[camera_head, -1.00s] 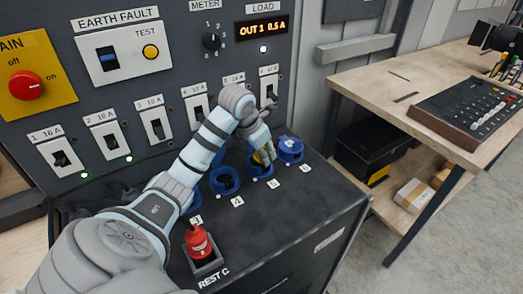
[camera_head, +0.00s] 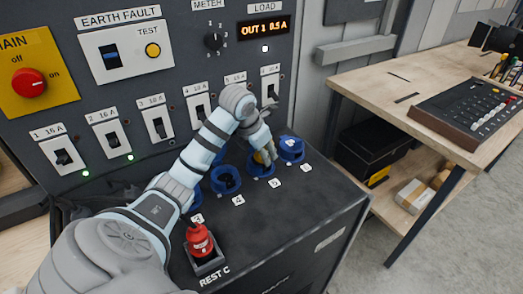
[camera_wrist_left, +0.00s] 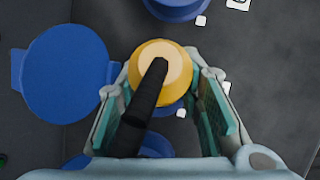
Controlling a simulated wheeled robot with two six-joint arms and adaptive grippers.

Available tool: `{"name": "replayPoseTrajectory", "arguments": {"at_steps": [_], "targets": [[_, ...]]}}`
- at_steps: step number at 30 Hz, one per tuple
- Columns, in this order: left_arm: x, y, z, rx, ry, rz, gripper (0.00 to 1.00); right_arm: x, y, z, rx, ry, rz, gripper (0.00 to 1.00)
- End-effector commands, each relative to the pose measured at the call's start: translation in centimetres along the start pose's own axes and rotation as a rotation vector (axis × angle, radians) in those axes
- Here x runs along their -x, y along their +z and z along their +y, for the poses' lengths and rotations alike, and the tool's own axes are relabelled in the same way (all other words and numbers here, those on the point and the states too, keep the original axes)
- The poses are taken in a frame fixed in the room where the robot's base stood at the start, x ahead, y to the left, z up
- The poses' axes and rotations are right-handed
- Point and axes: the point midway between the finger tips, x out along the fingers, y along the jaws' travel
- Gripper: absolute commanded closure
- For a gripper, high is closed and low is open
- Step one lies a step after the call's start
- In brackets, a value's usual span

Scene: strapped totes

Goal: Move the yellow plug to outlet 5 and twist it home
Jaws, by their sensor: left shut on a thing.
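The yellow plug (camera_wrist_left: 178,92) is between the fingers of my left gripper (camera_wrist_left: 170,100) in the left wrist view, its black cable (camera_wrist_left: 140,110) running toward the camera. In the head view my left gripper (camera_head: 267,157) is shut on the plug at outlet 5 (camera_head: 262,170), the blue socket behind label 5. Only a small yellow patch of the plug (camera_head: 258,157) shows there. A round blue lid (camera_wrist_left: 65,72) stands beside the plug in the wrist view. I cannot tell how deep the plug sits or how it is turned. My right gripper is out of view.
Blue outlet 4 (camera_head: 225,180) is to the left and blue outlet 6 (camera_head: 291,149) to the right. A red plug (camera_head: 200,241) stands in rest C in front. The panel with switches (camera_head: 158,128) rises behind. A wooden bench (camera_head: 400,85) is at right.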

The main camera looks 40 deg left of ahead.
Motion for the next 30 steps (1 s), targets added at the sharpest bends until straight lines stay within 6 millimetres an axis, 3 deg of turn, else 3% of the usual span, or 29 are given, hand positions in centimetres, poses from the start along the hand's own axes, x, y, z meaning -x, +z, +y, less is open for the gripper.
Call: {"name": "replayPoseTrajectory", "arguments": {"at_steps": [1,6,12,17,23,30], "targets": [[-0.86,-0.97,-0.51,-0.02,-0.028,0.03,0.99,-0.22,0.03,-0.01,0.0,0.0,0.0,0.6],[-0.83,-1.1,-0.67,-0.207,-0.108,0.013,0.99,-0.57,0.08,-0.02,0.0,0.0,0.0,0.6],[-0.75,-1.08,-0.68,-0.222,-0.114,0.011,0.99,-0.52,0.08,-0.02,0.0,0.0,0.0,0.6],[-0.66,-1.22,-0.68,-0.409,-0.193,-0.007,0.98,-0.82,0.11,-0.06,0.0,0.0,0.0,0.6],[-0.55,-1.24,-0.71,-0.428,-0.201,-0.01,0.98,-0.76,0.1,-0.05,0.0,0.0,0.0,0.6],[-0.36,-1.59,-0.72,-0.638,-0.288,-0.028,0.98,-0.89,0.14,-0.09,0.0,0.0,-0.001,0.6]]}}
